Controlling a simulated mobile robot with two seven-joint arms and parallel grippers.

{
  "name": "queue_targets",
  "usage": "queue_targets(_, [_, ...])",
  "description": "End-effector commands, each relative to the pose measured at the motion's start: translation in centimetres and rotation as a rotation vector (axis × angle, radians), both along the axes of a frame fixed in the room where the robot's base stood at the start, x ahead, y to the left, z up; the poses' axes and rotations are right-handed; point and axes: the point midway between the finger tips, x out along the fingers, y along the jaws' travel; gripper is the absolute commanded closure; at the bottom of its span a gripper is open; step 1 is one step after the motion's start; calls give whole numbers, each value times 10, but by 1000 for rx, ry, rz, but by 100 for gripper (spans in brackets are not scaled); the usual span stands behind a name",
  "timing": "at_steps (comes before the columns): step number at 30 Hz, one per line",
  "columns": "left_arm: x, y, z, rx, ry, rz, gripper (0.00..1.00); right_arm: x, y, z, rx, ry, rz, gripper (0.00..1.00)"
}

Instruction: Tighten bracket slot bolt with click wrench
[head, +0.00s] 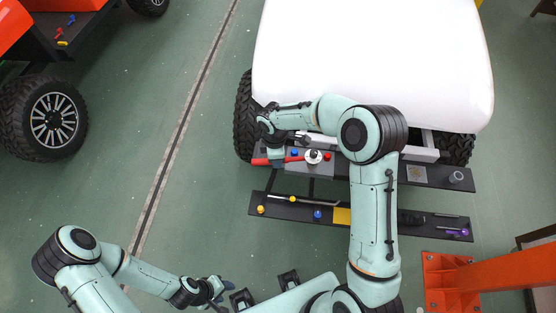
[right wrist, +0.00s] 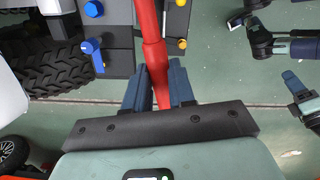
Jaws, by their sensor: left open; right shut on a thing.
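The click wrench appears as a long red handle (head: 264,161) at the rear of the white-topped cart. My right gripper (head: 277,157) is shut on this handle. In the right wrist view, the red handle (right wrist: 152,30) runs up from between the blue fingers (right wrist: 160,75). The wrench's far end is out of that view. Blue bolt heads (head: 294,153) show close to the handle on the grey bracket plate. I cannot tell which is the slot bolt, nor whether the wrench sits on one. My left gripper (head: 217,292) is open and empty, low over the floor.
A white round part (head: 313,157) and a red bolt stand by the wrench. A dark tray (head: 275,209) below holds yellow and blue bolts and tools. A grey cylinder (head: 456,177) is at right. An orange frame (head: 450,285) is lower right.

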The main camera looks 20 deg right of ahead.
Motion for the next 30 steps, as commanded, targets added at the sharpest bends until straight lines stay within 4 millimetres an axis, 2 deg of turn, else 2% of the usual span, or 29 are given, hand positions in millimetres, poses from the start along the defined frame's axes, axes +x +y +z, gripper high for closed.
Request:
queue_targets(1, [-5, 0, -8, 0, 6, 0, 53, 0, -3, -10, 4, 0, 118, 100])
queue_targets(6, [-12, 0, -20, 0, 13, 0, 53, 6, -8, -25, 18, -1, 526, 100])
queue_targets(12, [-15, 0, -28, 0, 17, 0, 53, 11, -13, -35, 29, 3, 847, 100])
queue_targets(18, [-16, 0, -30, 0, 18, 0, 53, 13, -14, -37, 32, 5, 962, 100])
queue_targets(30, [-14, 0, -26, 0, 16, 0, 53, 13, -13, -36, 32, 5, 967, 100])
